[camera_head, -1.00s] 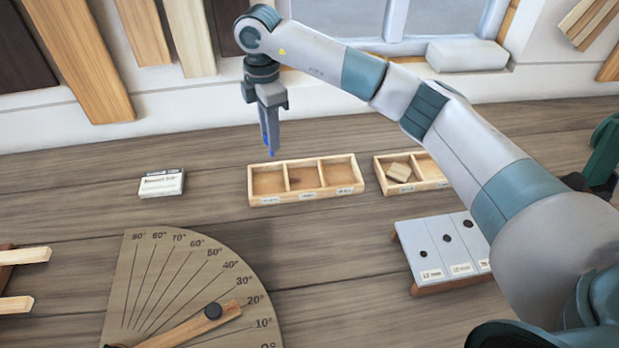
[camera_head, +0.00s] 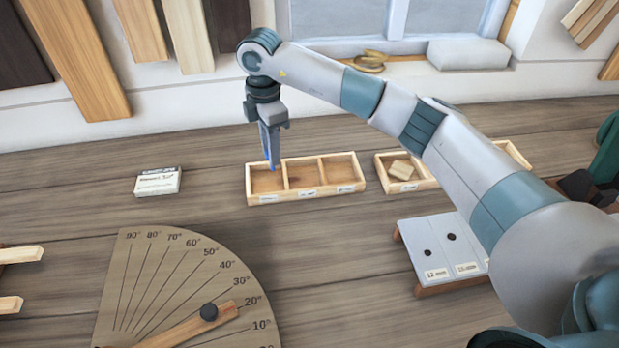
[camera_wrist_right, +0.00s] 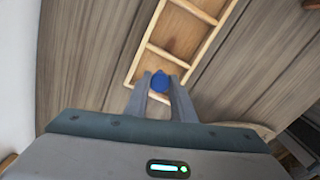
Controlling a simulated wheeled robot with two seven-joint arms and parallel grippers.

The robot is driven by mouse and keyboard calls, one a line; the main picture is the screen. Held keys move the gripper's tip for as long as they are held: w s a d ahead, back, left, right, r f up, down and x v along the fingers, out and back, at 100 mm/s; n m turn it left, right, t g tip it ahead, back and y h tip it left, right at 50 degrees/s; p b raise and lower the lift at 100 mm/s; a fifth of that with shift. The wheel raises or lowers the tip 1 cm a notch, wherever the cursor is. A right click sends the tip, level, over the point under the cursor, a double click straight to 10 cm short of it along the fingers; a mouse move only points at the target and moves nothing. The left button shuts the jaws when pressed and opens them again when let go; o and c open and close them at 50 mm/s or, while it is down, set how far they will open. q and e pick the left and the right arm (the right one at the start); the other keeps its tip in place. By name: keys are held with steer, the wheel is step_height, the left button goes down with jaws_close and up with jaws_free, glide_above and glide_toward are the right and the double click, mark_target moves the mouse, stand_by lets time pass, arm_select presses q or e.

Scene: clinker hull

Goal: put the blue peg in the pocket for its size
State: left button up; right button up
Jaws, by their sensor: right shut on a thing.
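My right gripper (camera_head: 271,150) is shut on the blue peg (camera_head: 268,156); only a small part of the peg shows between the fingers in the head view. In the right wrist view the peg (camera_wrist_right: 160,81) shows as a round blue end between the fingertips. The peg is over the leftmost pocket of a wooden tray with three pockets (camera_head: 305,197). I cannot tell whether its lower end is inside the pocket. The tray (camera_wrist_right: 146,40) also shows in the right wrist view. Its labels are too small to read. My left gripper is not in view.
A second wooden tray (camera_head: 428,184) with light blocks stands to the right. A gauge board with holes (camera_head: 424,262) is in front of it. A small labelled box (camera_head: 158,181) lies left of the tray. A large angle protractor (camera_head: 165,270) covers the front left.

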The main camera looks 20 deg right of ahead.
steer(key=o, duration=1.1)
steer(key=shift+c, duration=0.2)
steer(key=shift+r, duration=0.5)
step_height(320, 180, up, 5)
steer(key=shift+r+b, duration=0.1)
steer(key=shift+b, duration=1)
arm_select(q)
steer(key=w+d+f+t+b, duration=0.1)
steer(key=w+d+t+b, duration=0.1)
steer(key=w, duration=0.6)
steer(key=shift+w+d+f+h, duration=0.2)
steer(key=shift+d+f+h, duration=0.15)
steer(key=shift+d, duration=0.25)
arm_select(e)
step_height(320, 180, up, 11)
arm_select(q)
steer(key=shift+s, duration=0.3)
